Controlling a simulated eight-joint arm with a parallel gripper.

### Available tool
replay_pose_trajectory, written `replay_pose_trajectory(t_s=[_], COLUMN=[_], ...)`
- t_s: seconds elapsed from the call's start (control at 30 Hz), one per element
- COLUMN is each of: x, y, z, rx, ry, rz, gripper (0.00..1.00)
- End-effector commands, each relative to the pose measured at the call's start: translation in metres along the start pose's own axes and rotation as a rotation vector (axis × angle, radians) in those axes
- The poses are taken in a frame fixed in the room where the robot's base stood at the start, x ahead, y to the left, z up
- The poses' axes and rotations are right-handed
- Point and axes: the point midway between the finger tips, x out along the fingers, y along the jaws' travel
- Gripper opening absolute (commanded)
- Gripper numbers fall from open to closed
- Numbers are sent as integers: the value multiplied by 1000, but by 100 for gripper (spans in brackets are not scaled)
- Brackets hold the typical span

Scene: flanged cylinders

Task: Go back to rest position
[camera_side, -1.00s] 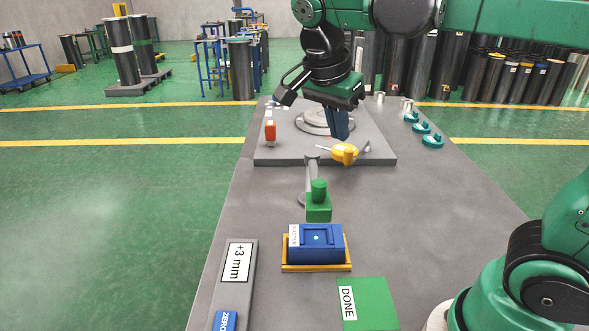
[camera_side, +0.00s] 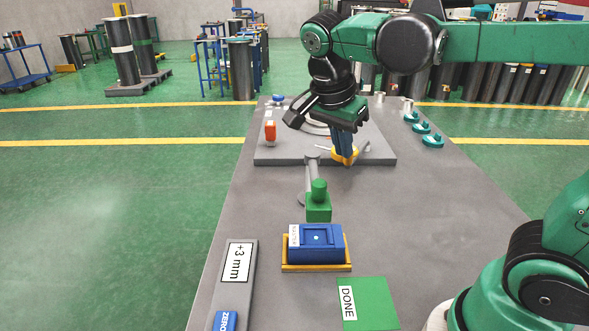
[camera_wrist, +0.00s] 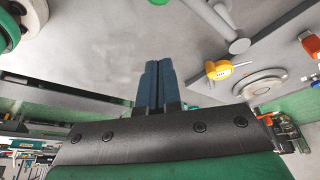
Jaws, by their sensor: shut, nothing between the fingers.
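My gripper (camera_side: 344,155) is shut and empty, with its blue fingers pointing down in front of the yellow dial gauge in the side view. The fingers also show pressed together in the wrist view (camera_wrist: 154,66). The yellow gauge (camera_wrist: 217,70) lies to the right of the fingers in the wrist view, apart from them. In the side view the fingers hide part of the gauge. The flanged grey disc (camera_wrist: 259,84) rests on the grey plate (camera_side: 275,157), mostly behind my gripper in the side view.
A green block with a knob (camera_side: 318,207) and grey post stand mid-table. Nearer are a blue box (camera_side: 316,249) in a yellow tray, a green DONE pad (camera_side: 368,304) and a +3 mm strip (camera_side: 238,262). Teal clamps (camera_side: 422,128) line the right edge. An orange-red item (camera_side: 270,131) stands left.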

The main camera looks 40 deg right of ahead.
Motion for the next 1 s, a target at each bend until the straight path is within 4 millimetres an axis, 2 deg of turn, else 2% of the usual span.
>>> replay_pose_trajectory(t_s=[0.1,0.27,0.37,0.43,0.6,1.0], x=[22,43,48,50,53,52], y=[2,5,10,14,18,18], z=[0,6,20,9,0,0], rx=[3,-2,-7,0,-1,-4], ry=[0,-3,-15,-14,-14,-13], rz=[1,-2,-8,-5,-6,-7], gripper=[0,0,0,0,0,0])
